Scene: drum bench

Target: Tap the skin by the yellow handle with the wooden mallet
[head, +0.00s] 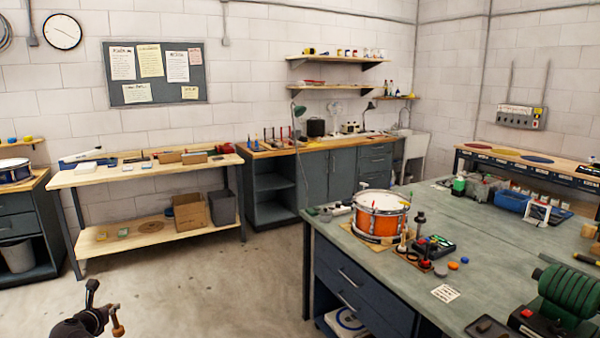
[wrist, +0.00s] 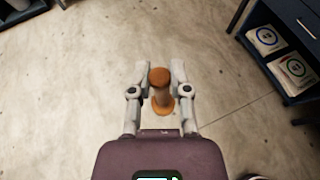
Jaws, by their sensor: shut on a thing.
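My gripper (wrist: 160,72) is shut on the wooden mallet (wrist: 161,92), whose round orange-brown end shows between the two fingers in the wrist view. In the head view my gripper (head: 108,309) is at the bottom left, over the bare floor, with part of the mallet (head: 118,324) showing beside it. An orange drum (head: 376,224) with a metal rim stands on the green-grey bench (head: 480,225) to the right, well apart from my gripper. Its pale upper skin (head: 382,201) faces up. I cannot make out a yellow handle for certain.
Small tools and a dark tray (head: 434,246) stand close to the drum's right. A green machine (head: 566,296) is at the bench's near right. A wooden shelf table (head: 150,172) stands by the back wall. Open floor (head: 225,285) lies between my gripper and the bench.

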